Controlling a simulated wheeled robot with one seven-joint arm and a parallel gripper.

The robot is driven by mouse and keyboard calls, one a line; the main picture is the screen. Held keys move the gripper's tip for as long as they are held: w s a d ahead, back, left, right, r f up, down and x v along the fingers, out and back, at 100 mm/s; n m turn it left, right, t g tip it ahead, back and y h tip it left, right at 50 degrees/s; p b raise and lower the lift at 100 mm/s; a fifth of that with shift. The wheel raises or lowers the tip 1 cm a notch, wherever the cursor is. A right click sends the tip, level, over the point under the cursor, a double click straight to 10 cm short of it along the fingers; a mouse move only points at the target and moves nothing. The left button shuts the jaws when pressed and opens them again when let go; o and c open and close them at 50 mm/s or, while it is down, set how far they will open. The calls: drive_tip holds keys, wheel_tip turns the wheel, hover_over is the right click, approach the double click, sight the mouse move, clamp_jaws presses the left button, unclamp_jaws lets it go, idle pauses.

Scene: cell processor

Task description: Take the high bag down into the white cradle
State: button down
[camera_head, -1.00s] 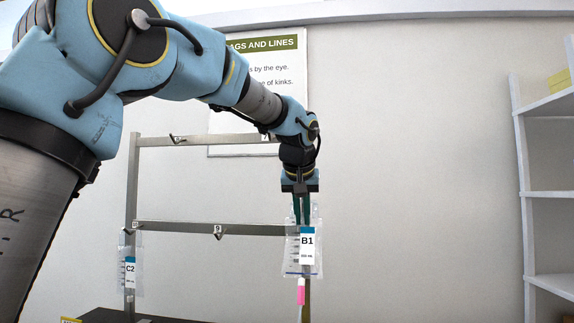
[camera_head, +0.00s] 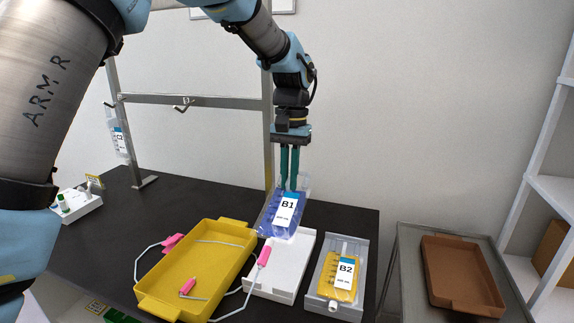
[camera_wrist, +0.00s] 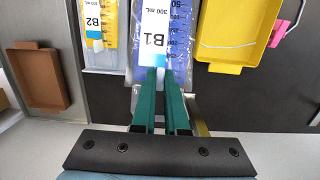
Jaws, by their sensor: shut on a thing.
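The bag labelled B1 (camera_head: 284,212) is clear with blue content and a blue-and-white label. It hangs tilted from my gripper (camera_head: 289,180), whose two green fingers are shut on its top end. In the wrist view the bag B1 (camera_wrist: 160,40) extends away from my gripper (camera_wrist: 160,75). The white cradle (camera_head: 281,286) is on the black bench, directly below and in front of the bag. The bag's lower end overlaps the cradle's far part in the head view; I cannot tell whether they touch. A pink-capped line (camera_head: 264,256) hangs from the bag over the cradle's left side.
A yellow tray (camera_head: 156,295) with a line and pink clamps is left of the cradle. A grey cradle (camera_head: 357,262) holding yellow bag B2 (camera_head: 344,278) is right. A metal rack (camera_head: 225,101) with bag C2 (camera_head: 119,140) stands behind. A brown tray (camera_head: 440,292) lies on a side cart.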

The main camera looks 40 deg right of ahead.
sight(289, 204)
wheel_tip(289, 204, down, 7)
drive_tip(key=b, duration=0.6)
drive_tip(key=shift+f+b, duration=0.3)
drive_tip(key=shift+f, duration=0.8)
drive_tip(key=c, duration=0.9)
unclamp_jaws()
drive_tip(key=shift+o, duration=0.2)
